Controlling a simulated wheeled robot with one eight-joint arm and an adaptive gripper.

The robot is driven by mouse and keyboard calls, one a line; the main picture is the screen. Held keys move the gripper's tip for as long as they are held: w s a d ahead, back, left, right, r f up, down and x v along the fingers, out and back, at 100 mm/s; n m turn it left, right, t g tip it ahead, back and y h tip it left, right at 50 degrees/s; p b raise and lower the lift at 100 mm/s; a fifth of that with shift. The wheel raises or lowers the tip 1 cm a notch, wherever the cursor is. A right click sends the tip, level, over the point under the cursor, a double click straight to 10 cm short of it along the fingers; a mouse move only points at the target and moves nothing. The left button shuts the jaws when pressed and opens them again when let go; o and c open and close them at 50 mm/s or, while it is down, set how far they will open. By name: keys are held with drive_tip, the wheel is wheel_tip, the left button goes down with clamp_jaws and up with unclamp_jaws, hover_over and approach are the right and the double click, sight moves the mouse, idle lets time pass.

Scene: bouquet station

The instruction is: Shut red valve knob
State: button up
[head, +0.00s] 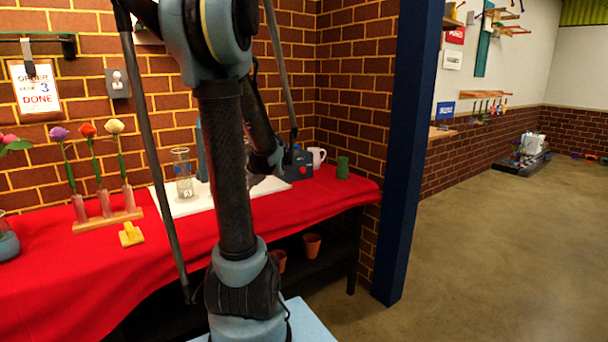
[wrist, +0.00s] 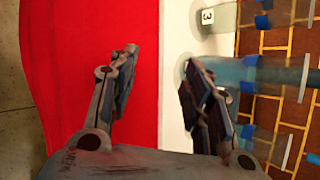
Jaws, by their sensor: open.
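I cannot make out the red valve knob for certain in either view. A dark box with a small red spot (head: 297,147) stands on the table by the white mug, too small to identify. A blue upright column (head: 202,160) shows partly behind my arm. In the wrist view a translucent blue tube (wrist: 268,76) lies beyond the right finger. My gripper (wrist: 160,58) is open and empty, over the red cloth and the edge of the white board. In the head view my gripper is mostly hidden behind my arm.
The red-clothed table (head: 95,275) holds a flower rack (head: 108,221), a yellow clip (head: 130,234), a glass cylinder (head: 183,172) on a white board (head: 180,205), a white mug (head: 318,156) and a green cup (head: 342,167). A blue post (head: 405,150) stands right; open floor lies beyond.

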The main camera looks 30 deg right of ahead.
sight(304, 170)
drive_tip(key=w+d+m+t, duration=0.1)
drive_tip(key=d+m, duration=0.3)
drive_tip(key=d, duration=0.5)
drive_tip(key=w+d+f+m+t+h, duration=0.1)
drive_tip(key=d+m+t, duration=0.3)
drive_tip(key=d, duration=0.6)
drive_tip(key=w+d+f+m+t, duration=0.1)
drive_tip(key=d+m, duration=0.3)
drive_tip(key=d, duration=0.6)
drive_tip(key=shift+w+d+t+h, duration=0.15)
drive_tip(key=shift+d+t+h, duration=0.2)
drive_tip(key=shift+t, duration=0.35)
drive_tip(key=s+d+f+m+t+h, duration=0.25)
drive_tip(key=s+d+m, duration=0.3)
drive_tip(key=d, duration=0.55)
drive_tip(key=w, duration=1.1)
drive_tip(key=w+a, duration=0.1)
drive_tip(key=w, duration=0.5)
drive_tip(key=shift+w+f, duration=0.15)
drive_tip(key=c, duration=1.1)
